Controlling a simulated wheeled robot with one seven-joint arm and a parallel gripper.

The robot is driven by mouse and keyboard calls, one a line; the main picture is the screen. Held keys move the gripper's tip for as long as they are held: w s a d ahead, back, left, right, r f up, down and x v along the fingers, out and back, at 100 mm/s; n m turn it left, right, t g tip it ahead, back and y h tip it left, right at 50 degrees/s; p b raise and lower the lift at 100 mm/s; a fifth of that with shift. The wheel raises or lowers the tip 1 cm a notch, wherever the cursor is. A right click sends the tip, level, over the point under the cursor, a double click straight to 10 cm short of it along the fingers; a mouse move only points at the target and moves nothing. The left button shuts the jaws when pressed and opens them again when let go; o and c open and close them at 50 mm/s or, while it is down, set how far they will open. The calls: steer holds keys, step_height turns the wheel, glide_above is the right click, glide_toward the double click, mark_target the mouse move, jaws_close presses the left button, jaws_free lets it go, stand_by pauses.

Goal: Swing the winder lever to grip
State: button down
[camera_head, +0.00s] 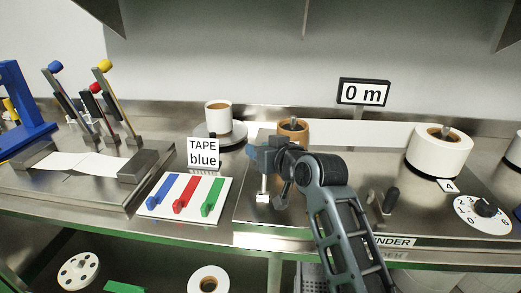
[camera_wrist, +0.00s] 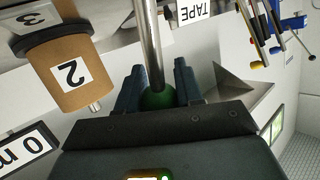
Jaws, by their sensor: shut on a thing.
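The winder lever shows in the wrist view as a metal rod (camera_wrist: 149,45) with a green ball knob (camera_wrist: 158,98) at its end. My gripper (camera_wrist: 157,88) is shut on the green knob, one blue-grey finger on each side. In the head view my gripper (camera_head: 268,153) is left of the brown core (camera_head: 293,130) on the winder and hides most of the lever. The brown core also shows in the wrist view (camera_wrist: 45,82), with a label 2. A winder sign (camera_head: 398,241) is on the front edge. The length sign (camera_head: 364,92) reads 0 m.
A white roll (camera_head: 428,155) and a numbered dial (camera_head: 470,213) are at right. A black knob (camera_head: 390,198) stands right of my arm. A TAPE blue card (camera_head: 203,152), a cup (camera_head: 218,115) and a board with coloured pieces (camera_head: 157,208) are at left. Coloured levers (camera_head: 119,104) stand farther left.

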steer(key=c, duration=1)
jaws_free()
steer(key=shift+d+f, duration=0.3)
steer(key=shift+f, duration=0.4)
steer(key=shift+o, duration=1.2)
steer(key=shift+a+r, duration=0.15)
steer(key=shift+r, duration=0.15)
steer(key=shift+s, duration=0.1)
steer(key=v, duration=0.7)
steer(key=shift+s+d+b, duration=0.2)
steer(key=shift+d+b, duration=0.1)
steer(key=shift+b, duration=0.1)
steer(key=shift+r, duration=0.15)
